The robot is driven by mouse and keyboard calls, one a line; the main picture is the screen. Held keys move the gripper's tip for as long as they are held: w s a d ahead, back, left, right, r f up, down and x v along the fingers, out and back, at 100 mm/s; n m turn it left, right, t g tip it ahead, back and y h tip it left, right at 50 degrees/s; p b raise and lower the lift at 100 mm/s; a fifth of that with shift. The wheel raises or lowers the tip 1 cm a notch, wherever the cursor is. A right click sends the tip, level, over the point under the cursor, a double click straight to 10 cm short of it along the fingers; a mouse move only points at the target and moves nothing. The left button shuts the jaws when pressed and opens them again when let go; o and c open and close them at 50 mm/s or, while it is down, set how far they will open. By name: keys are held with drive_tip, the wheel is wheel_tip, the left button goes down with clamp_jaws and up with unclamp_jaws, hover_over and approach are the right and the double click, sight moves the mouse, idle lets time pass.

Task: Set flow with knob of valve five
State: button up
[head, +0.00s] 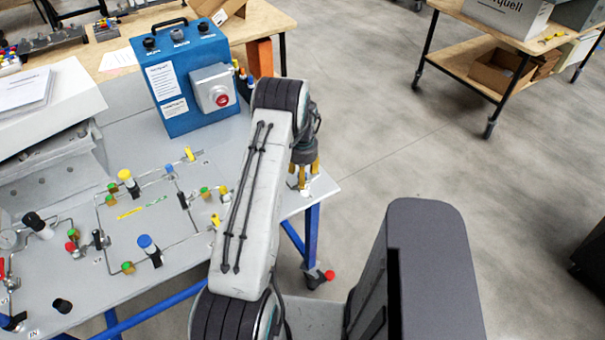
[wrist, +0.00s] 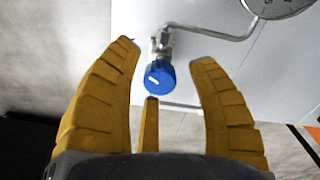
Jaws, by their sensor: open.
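In the wrist view, a blue round knob (wrist: 159,78) with a white mark sits on a small metal valve (wrist: 161,42). My gripper (wrist: 165,58) has its yellow fingers spread, one on each side of the knob, with a shorter third finger below it. The fingers look apart from the knob. In the head view my gripper (head: 304,180) points down at the right end of the grey bench. That knob is hidden there behind my arm and gripper. No number is readable on the valve.
The grey bench panel (head: 75,290) carries pipes and several valves, including a blue-topped one (head: 147,243) and a yellow-topped one (head: 126,177). A blue box (head: 183,80) stands behind. Part of a gauge (wrist: 285,6) shows beside the valve. Floor right of the bench is open.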

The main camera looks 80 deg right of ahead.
drive_tip(key=shift+c, duration=0.5)
clamp_jaws()
drive_tip(key=shift+f, duration=0.1)
drive_tip(key=shift+f+n+b, duration=0.1)
drive_tip(key=shift+n+b, duration=0.3)
drive_tip(key=shift+b, duration=0.4)
drive_tip(key=shift+f+n+b, duration=0.15)
drive_tip(key=shift+n+b, duration=0.75)
drive_tip(key=shift+b, duration=0.3)
drive_tip(key=shift+r+n+b, duration=0.15)
drive_tip(key=shift+n+b, duration=0.4)
drive_tip(key=shift+n, duration=0.25)
drive_tip(key=shift+r+n+b, duration=0.15)
drive_tip(key=shift+n+b, duration=0.4)
drive_tip(key=shift+n, duration=0.25)
